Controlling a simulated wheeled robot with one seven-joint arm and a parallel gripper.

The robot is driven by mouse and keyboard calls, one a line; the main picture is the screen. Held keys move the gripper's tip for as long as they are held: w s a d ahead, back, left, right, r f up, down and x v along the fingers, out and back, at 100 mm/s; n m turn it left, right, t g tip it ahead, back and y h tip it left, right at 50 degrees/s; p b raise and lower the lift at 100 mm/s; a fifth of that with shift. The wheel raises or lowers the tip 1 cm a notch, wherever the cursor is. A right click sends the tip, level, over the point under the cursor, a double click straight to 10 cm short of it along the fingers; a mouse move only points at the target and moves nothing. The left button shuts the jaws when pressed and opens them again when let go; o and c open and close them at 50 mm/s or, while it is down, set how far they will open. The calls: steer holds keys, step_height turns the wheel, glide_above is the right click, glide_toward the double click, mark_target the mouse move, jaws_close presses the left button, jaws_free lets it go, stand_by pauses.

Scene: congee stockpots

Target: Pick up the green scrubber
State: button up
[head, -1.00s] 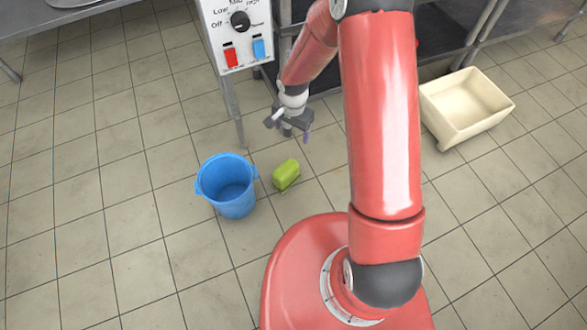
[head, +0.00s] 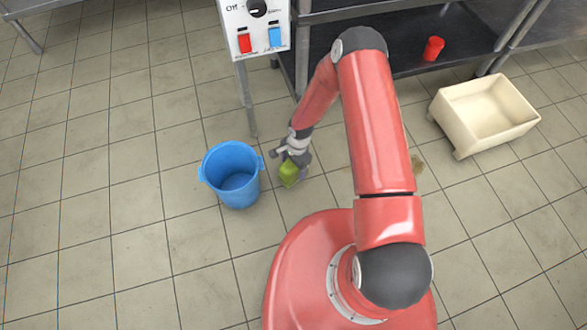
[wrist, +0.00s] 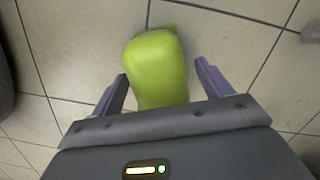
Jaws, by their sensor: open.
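The green scrubber (head: 289,171) sits on the tiled floor just right of the blue bucket. In the wrist view the scrubber (wrist: 157,66) lies between the two purple-grey fingers, nearer the left one. My gripper (head: 293,165) is down over the scrubber and covers part of it. In the wrist view my gripper (wrist: 162,82) is open, with a finger on each side and a clear gap at the right finger. The near end of the scrubber is hidden by the gripper body.
The blue bucket (head: 231,176) stands close to the left of my gripper. A cream tub (head: 487,112) is on the floor at right. A red cup (head: 432,48) is on the low dark shelf (head: 380,62). A control box (head: 255,27) and a metal leg (head: 246,100) are behind.

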steer(key=shift+f, duration=0.4)
steer(key=c, duration=1.2)
steer(key=shift+c, duration=0.2)
steer(key=shift+r, duration=0.15)
step_height(320, 180, up, 20)
steer(key=p, duration=0.2)
steer(key=shift+p, duration=0.35)
